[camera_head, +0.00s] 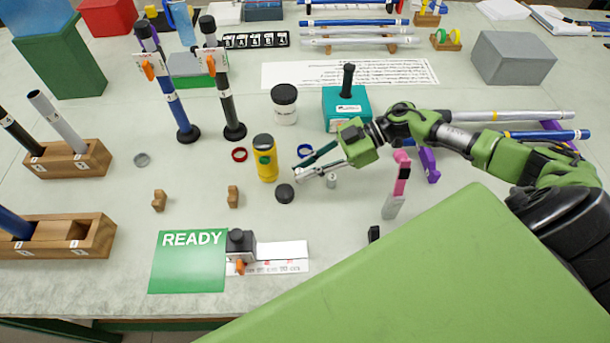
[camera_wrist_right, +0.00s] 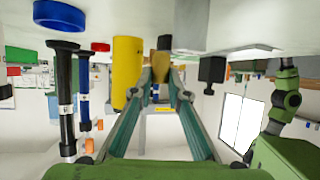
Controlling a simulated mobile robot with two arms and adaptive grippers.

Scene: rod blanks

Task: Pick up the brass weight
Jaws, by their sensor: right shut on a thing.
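My right gripper (camera_head: 298,174) reaches in from the right, low over the middle of the table. In the right wrist view its two long fingers (camera_wrist_right: 161,82) converge on a small tan-brown thing, which I take to be the brass weight (camera_wrist_right: 155,66). The gripper is shut on it. The fingers hide most of it, and in the head view I cannot make it out. Whether it is clear of the table I cannot tell. My left gripper is not in view.
A yellow cylinder (camera_head: 265,158) stands just left of the fingertips, and a black disc (camera_head: 285,193) lies just in front. A teal block (camera_head: 346,108) with a black knob and a dark-lidded jar (camera_head: 284,105) stand behind. The table's front centre holds a green READY card (camera_head: 188,262).

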